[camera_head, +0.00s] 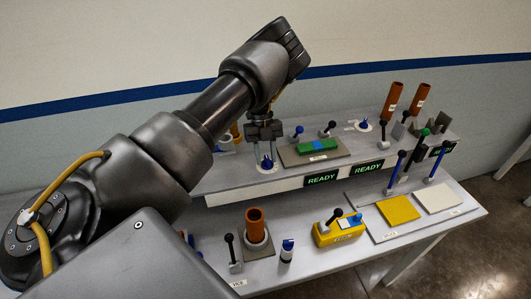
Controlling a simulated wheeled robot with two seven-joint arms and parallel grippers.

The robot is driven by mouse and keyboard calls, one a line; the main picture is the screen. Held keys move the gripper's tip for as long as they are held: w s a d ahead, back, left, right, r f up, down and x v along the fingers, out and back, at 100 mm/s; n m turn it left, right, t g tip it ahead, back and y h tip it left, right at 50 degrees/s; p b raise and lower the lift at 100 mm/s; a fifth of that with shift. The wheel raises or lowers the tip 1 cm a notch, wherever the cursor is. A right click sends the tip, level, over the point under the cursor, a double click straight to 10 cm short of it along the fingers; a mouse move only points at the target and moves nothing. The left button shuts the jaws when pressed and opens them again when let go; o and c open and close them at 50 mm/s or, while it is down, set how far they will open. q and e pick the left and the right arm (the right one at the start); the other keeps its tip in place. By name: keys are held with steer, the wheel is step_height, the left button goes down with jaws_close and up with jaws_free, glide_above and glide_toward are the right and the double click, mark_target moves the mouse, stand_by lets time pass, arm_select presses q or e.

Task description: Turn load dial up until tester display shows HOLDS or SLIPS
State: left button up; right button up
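My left gripper (265,156) points down at the back shelf, its fingers around or just above a blue dial (267,164) on a white plate. Whether the fingers touch the dial is too small to tell. A similar blue dial (363,124) on a white plate is farther right, with no gripper at it. The displays on the shelf front, left (321,178) and middle (367,167), read READY in green. A third display (443,148) at the right is partly hidden by levers. My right gripper is not in view.
A green block (318,146) lies on a grey plate right of the gripper, near black-knobbed levers. Brown tubes (392,101) stand at the back right. The lower bench holds a brown cup (255,226), a yellow device (338,230) and yellow (398,210) and white (438,198) pads.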

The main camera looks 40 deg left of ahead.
arm_select(q)
steer(key=shift+w+f, duration=0.2)
steer(key=shift+w, duration=0.1)
steer(key=shift+c, duration=0.3)
steer(key=shift+w, duration=0.1)
steer(key=shift+c, duration=1.3)
jaws_close()
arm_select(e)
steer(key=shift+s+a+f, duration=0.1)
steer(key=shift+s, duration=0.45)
